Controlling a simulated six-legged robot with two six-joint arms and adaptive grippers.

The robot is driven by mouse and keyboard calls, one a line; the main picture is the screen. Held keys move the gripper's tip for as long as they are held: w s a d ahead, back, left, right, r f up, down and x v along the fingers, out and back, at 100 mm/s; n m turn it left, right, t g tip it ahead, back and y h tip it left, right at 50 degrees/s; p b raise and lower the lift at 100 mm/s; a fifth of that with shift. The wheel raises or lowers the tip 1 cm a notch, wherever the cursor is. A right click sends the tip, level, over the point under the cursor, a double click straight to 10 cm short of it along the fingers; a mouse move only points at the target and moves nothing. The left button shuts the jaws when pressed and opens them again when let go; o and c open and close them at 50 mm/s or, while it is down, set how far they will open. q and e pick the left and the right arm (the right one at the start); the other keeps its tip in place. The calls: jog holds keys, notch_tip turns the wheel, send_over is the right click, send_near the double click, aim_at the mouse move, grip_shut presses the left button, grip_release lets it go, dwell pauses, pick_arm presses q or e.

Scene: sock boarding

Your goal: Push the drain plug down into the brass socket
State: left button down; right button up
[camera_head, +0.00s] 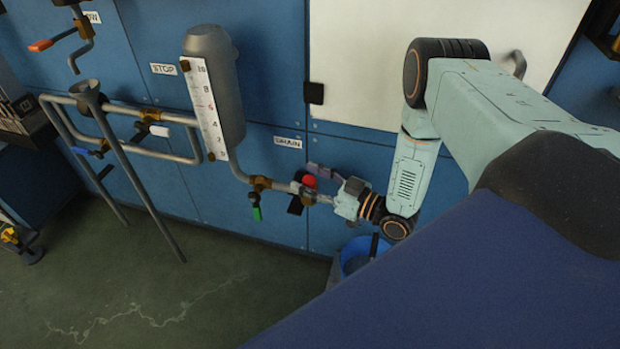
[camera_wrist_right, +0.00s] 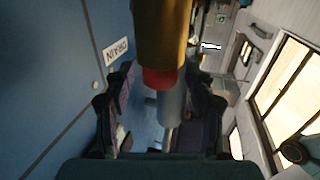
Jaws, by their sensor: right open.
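A small red plug (camera_head: 309,181) shows at the drain pipe, below the DRAIN label, in the head view. In the right wrist view the red plug (camera_wrist_right: 160,79) sits at the end of a brass fitting (camera_wrist_right: 162,35), which looks like the socket. How deep the plug sits in the brass I cannot tell. My right gripper (camera_head: 306,188) reaches in from the right. Its dark fingers are open, one on each side of the plug, with visible gaps in the right wrist view (camera_wrist_right: 162,88). My left gripper is not in view.
A grey cylinder with a number scale (camera_head: 208,110) stands left of the drain pipe. A green-handled valve (camera_head: 256,212) hangs from the pipe. A blue bucket (camera_head: 358,252) stands below my right wrist. A grey funnel stand (camera_head: 140,180) is at left; open floor lies in front.

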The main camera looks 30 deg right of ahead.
jog(key=shift+s, duration=0.1)
jog(key=v, duration=1.2)
jog(key=shift+d, duration=0.1)
